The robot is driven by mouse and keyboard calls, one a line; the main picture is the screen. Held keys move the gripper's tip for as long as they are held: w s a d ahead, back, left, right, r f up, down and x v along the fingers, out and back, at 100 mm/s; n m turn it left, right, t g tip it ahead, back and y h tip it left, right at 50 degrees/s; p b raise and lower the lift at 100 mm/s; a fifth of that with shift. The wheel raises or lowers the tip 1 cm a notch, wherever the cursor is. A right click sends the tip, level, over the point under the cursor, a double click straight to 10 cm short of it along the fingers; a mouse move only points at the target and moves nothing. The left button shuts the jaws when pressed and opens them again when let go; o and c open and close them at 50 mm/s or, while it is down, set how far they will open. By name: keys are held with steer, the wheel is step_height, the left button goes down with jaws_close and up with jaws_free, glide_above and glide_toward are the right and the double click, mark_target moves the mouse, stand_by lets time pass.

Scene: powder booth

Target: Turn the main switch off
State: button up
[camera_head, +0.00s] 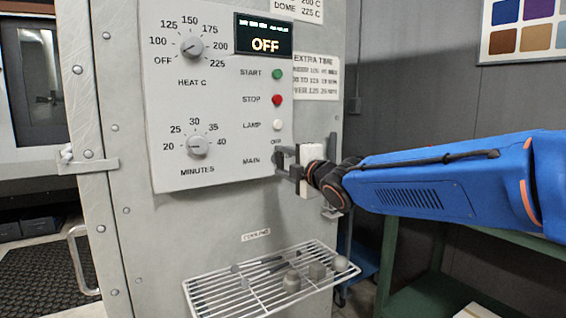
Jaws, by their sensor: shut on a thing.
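The control panel (222,175) fills the upper middle of the head view. Its main switch, at the panel's lower right by the labels OFF and MAIN, is mostly hidden by my gripper (279,163). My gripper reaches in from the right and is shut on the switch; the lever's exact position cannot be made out. The display (264,36) above reads OFF in lit letters.
Green START (277,74), red STOP (277,100) and white LAMP (278,125) buttons sit above the switch. Heat (191,47) and minutes (197,145) dials are to the left. A wire rack (212,303) with several small parts juts out below my gripper.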

steer(key=shift+f, duration=0.1)
steer(key=o, duration=1)
steer(key=shift+o, duration=0.2)
steer(key=shift+s, duration=0.1)
steer(key=v, duration=1.7)
steer(key=shift+d, duration=0.2)
steer(key=shift+s, duration=0.1)
